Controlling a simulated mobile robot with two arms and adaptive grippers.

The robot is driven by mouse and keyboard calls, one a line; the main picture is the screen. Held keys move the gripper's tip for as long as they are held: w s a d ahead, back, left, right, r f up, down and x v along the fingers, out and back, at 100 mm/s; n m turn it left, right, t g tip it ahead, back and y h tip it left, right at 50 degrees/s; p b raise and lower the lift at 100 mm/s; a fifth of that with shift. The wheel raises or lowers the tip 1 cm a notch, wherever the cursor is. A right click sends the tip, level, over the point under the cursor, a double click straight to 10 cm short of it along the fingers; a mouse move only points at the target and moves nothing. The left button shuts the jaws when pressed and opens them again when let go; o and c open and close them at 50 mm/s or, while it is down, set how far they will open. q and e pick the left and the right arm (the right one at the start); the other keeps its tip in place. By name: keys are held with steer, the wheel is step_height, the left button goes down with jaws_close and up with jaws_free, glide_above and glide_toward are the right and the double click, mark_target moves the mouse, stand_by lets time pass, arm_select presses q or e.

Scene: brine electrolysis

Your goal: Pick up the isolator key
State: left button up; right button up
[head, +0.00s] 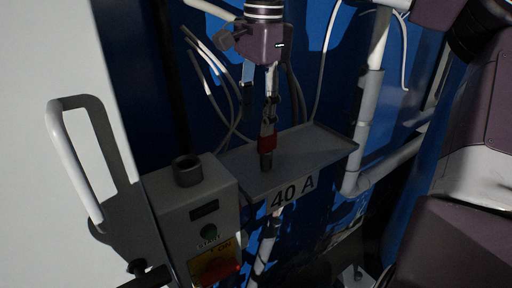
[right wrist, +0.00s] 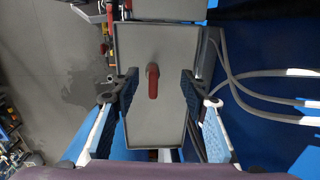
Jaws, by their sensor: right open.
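The isolator key (head: 267,142) has a red head and a dark grey lower end, and it is over the grey tray (head: 325,146) marked "40 A". In the right wrist view the red key (right wrist: 152,82) shows near the middle of the tray (right wrist: 135,125). My right gripper (head: 270,112) points down just above the key, seen side-on in the head view. In the right wrist view my right gripper (right wrist: 158,84) is open, one finger left and one right of the key, with gaps between. My left gripper is not in view.
A grey control box (head: 205,210) with a round dark socket (head: 187,170) on top, a green button and a red-and-yellow switch (head: 215,268) stands left of the tray. A white handle (head: 75,160) is further left. Hoses and grey pipes (head: 370,110) run behind and right.

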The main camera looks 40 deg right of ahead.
mark_target(267, 151)
steer(key=shift+g, duration=0.5)
steer(key=d+f, duration=0.2)
steer(key=f, duration=0.1)
steer(key=shift+s+d+f+p, duration=0.1)
steer(key=shift+s+f+p, duration=0.1)
steer(key=shift+s+p, duration=0.2)
steer(key=shift+s+a+f+p, duration=0.2)
steer(key=shift+f+p, duration=0.35)
steer(key=shift+s+a+f+p, duration=0.15)
steer(key=shift+f+p, duration=0.35)
steer(key=f, duration=0.2)
steer(key=f+p, duration=0.1)
steer(key=shift+w+d+f, duration=0.2)
steer(key=shift+w+d, duration=0.2)
steer(key=shift+d+f, duration=0.1)
steer(key=shift+f, duration=0.05)
steer(key=shift+s, duration=0.1)
steer(key=shift+c, duration=0.3)
steer(key=shift+a, duration=0.25)
steer(key=c, duration=0.5)
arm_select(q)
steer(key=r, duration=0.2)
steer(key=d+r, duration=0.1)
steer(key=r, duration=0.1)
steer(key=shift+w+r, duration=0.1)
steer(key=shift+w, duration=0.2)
arm_select(e)
steer(key=shift+d, duration=0.1)
jaws_close()
